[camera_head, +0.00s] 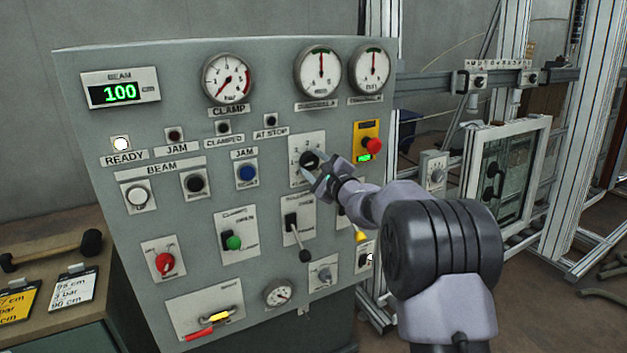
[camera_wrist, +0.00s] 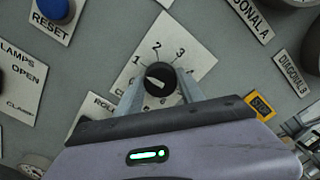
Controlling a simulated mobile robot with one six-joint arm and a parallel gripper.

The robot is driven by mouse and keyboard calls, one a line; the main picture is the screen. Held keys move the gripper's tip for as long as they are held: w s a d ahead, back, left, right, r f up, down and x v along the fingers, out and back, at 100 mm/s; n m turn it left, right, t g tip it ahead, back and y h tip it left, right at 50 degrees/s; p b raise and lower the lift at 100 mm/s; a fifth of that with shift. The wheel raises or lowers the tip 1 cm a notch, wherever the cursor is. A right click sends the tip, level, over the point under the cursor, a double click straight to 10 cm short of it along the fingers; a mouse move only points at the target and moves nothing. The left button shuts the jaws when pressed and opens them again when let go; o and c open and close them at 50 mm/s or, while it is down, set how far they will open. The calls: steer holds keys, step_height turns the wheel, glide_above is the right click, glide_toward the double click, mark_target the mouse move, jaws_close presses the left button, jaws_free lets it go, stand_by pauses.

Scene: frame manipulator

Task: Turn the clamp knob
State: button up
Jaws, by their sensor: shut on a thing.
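The clamp knob (camera_head: 309,158) is a black round knob on a white plate in the upper right of the grey panel. In the wrist view the knob (camera_wrist: 160,78) has numbers around it, with 1, 2, 3 and 6 readable. Its white pointer points left, a little below the 1. My gripper (camera_head: 317,172) is shut on the knob. In the wrist view its two fingers lie on either side of the knob. The rest of the dial's lower numbers and label are partly hidden by my gripper. The clamp gauge (camera_head: 228,78) has its red needle at the lower left.
A red button on a yellow plate (camera_head: 372,146) is right of the knob. A black lever (camera_head: 296,237) is below it, and a blue reset button (camera_head: 247,173) is to its left. A metal frame (camera_head: 510,180) stands at the right.

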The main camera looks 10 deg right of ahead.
steer(key=n+b, duration=0.2)
steer(key=n, duration=0.1)
steer(key=shift+f+n+b, duration=0.2)
steer(key=shift+n+b, duration=0.1)
steer(key=shift+r+n, duration=0.1)
steer(key=shift+n, duration=1.9)
steer(key=o, duration=1.4)
steer(key=shift+c, duration=0.2)
steer(key=shift+s, duration=0.1)
steer(key=p+v, duration=0.1)
steer(key=v, duration=1.6)
steer(key=shift+p, duration=0.3)
steer(key=shift+s, duration=0.1)
